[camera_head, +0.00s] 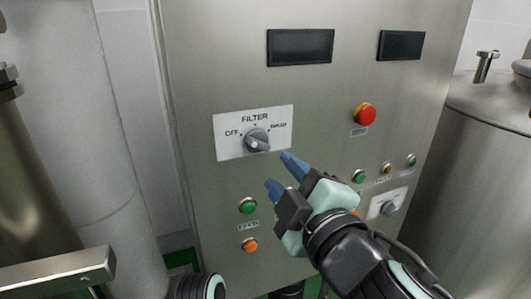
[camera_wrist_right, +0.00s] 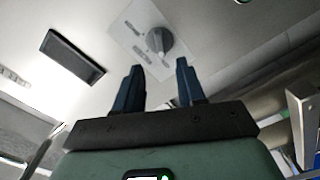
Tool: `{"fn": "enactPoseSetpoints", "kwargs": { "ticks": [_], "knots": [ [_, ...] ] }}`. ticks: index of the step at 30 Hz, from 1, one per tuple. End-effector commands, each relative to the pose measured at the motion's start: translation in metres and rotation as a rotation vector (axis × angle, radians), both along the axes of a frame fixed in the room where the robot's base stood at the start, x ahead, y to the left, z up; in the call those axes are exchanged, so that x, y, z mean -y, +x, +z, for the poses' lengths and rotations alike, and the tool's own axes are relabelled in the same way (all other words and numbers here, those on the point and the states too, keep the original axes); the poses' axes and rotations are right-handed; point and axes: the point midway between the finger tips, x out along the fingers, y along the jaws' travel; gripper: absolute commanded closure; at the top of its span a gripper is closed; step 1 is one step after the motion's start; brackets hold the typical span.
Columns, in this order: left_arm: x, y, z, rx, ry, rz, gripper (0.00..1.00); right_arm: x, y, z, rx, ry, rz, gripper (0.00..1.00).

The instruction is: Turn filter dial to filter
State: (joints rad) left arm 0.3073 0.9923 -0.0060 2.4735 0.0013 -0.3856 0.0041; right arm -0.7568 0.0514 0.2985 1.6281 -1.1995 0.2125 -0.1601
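The filter dial (camera_head: 257,140) is a grey knob on a white plate (camera_head: 226,148) marked FILTER, with OFF at the left and another label at the right. The plate is on a steel control panel. My right gripper (camera_head: 281,171) is open and empty, just below and right of the dial, its blue fingers apart. In the right wrist view the dial (camera_wrist_right: 159,40) shows ahead, between and beyond the two fingertips (camera_wrist_right: 160,65), with no contact visible. The knob's exact setting is hard to read. My left gripper is not in view.
The panel has two dark displays (camera_head: 300,47), a red emergency button (camera_head: 365,114), a green button (camera_head: 248,206) and an orange button (camera_head: 250,245). A second dial (camera_head: 389,208) is at the lower right. Steel tanks stand at both sides.

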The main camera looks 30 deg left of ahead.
Motion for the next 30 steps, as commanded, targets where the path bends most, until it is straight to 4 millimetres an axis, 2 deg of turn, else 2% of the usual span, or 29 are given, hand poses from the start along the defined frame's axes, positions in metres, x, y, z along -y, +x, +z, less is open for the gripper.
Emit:
{"fn": "enactPoseSetpoints", "kwargs": {
  "ticks": [1, 6, 12, 25, 28, 29, 30],
  "knots": [
    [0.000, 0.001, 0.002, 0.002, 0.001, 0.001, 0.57, -0.011, 0.008, 0.000, -0.003, 0.000, 0.002, 0.61],
    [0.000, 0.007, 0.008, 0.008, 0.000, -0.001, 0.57, -0.037, 0.031, 0.001, -0.001, -0.001, 0.002, 0.61],
    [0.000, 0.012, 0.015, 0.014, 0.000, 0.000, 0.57, -0.056, 0.048, 0.002, 0.000, 0.001, 0.001, 0.61],
    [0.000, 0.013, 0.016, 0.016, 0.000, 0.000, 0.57, -0.063, 0.054, 0.000, -0.002, 0.001, 0.000, 0.61],
    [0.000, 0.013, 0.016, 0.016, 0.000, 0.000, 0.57, -0.063, 0.054, 0.000, -0.002, 0.001, 0.000, 0.93],
    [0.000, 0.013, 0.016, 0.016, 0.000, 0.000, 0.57, -0.063, 0.054, 0.000, -0.002, 0.001, 0.000, 1.00],
    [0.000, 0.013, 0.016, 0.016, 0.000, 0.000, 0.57, -0.063, 0.054, 0.000, -0.002, 0.001, 0.000, 1.00]
  ]
}}
